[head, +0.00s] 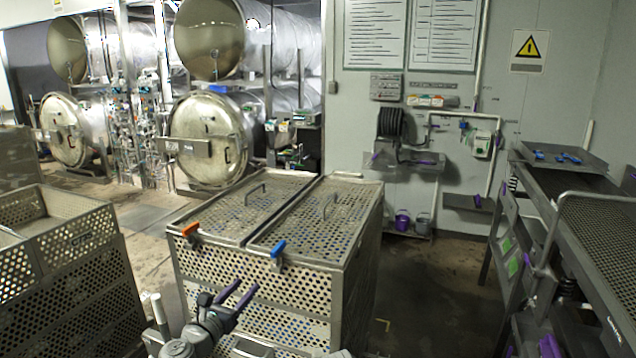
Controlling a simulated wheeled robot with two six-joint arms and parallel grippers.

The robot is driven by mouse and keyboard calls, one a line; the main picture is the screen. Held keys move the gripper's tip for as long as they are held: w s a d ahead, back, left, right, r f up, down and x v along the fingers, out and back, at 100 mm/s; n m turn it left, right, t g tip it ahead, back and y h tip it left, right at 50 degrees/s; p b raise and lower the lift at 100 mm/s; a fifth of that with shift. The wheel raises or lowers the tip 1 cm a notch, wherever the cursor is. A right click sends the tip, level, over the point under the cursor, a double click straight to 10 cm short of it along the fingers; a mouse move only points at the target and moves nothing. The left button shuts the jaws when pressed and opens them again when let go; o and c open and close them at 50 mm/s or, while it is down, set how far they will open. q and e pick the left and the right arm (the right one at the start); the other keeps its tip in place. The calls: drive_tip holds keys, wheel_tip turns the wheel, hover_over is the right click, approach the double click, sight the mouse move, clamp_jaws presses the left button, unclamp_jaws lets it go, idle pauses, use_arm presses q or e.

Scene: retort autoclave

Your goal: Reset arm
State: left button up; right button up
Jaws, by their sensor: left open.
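My left gripper (248,286) is at the bottom centre-left of the head view. The cage has a lid in two halves, both lying flat. An orange latch (190,229) and a blue latch (278,248) sit on its front top edge. My right gripper does not show.
Another perforated crate (85,258) stands at the left. Round autoclave doors (205,140) are at the back left. A work table with a mesh top (603,225) runs along the right. Floor (440,280) is clear between cage and table. Purple and grey buckets (402,222) stand by the wall.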

use_arm(q)
drive_tip(key=s+d+f+m+g+h+b, duration=0.1)
drive_tip(key=s+d+f+m+g+b, duration=0.1)
drive_tip(key=s+d+f+m+g, duration=0.45)
drive_tip(key=s+d+f+m+g+h+b, duration=0.2)
drive_tip(key=d+f+m+g+b, duration=0.15)
drive_tip(key=d+f+m, duration=0.75)
drive_tip(key=s+f+m+g+y+b, duration=0.2)
drive_tip(key=s+f+m+g+y, duration=0.15)
drive_tip(key=s+f+m, duration=0.4)
drive_tip(key=s+a+f+m+g+y+b, duration=0.2)
drive_tip(key=s+a+f+m+g+y, duration=0.2)
drive_tip(key=m, duration=0.6)
drive_tip(key=shift+s+a+f+m+y, duration=0.3)
drive_tip(key=shift+s+a+f+y, duration=0.3)
drive_tip(key=shift+s+f+y, duration=0.75)
drive_tip(key=shift+w+f, duration=0.15)
drive_tip(key=shift+w, duration=0.05)
